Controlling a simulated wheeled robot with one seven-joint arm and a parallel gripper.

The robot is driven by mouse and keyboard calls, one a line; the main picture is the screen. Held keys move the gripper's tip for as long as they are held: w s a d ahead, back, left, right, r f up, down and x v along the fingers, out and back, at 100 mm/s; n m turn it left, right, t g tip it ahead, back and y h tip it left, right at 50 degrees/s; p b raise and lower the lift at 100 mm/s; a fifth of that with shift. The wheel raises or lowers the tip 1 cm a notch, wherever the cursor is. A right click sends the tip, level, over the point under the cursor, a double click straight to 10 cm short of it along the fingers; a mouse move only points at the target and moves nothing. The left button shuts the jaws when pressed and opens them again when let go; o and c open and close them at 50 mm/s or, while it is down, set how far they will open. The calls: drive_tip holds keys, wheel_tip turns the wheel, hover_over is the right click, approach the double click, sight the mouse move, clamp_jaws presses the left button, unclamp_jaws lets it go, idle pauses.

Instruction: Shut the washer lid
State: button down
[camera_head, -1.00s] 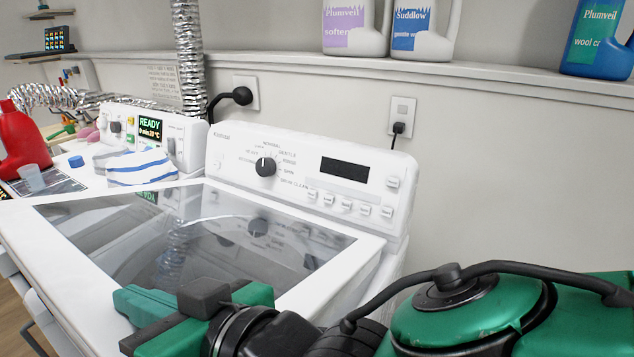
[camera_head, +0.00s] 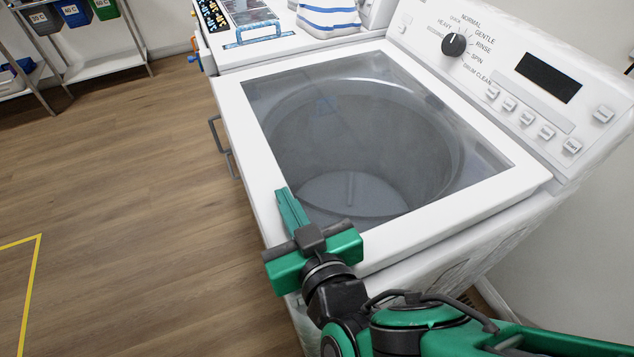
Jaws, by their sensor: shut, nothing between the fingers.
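The washer (camera_head: 470,232) is a white top-loader with a dial panel along its back. Its lid (camera_head: 405,238) is a white frame around a clear window, and the grey drum shows through the glass. The lid lies flat over the washer top, and I see no clear gap along its near edge. My gripper (camera_head: 284,203) is green and black, with its fingers together and nothing held. It is over the lid's front left corner, pointing away from me. I cannot tell whether the fingertips touch the lid.
The control panel (camera_head: 548,76) has a black knob (camera_head: 454,45) and several buttons. A grey handle (camera_head: 220,140) sticks out at the washer's left side. The wooden floor (camera_head: 120,190) to the left is clear.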

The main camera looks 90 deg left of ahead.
drive_tip(key=shift+w+d+f, duration=0.1)
drive_tip(key=shift+d+f, duration=0.05)
drive_tip(key=shift+f, duration=0.35)
drive_tip(key=shift+w+d+f, duration=0.1)
drive_tip(key=shift+f, duration=0.4)
drive_tip(key=shift+r, duration=0.1)
wheel_tip(320, 180, up, 6)
drive_tip(key=shift+w+f, duration=0.15)
drive_tip(key=v, duration=0.9)
drive_tip(key=shift+d+r, duration=0.2)
drive_tip(key=shift+r, duration=0.05)
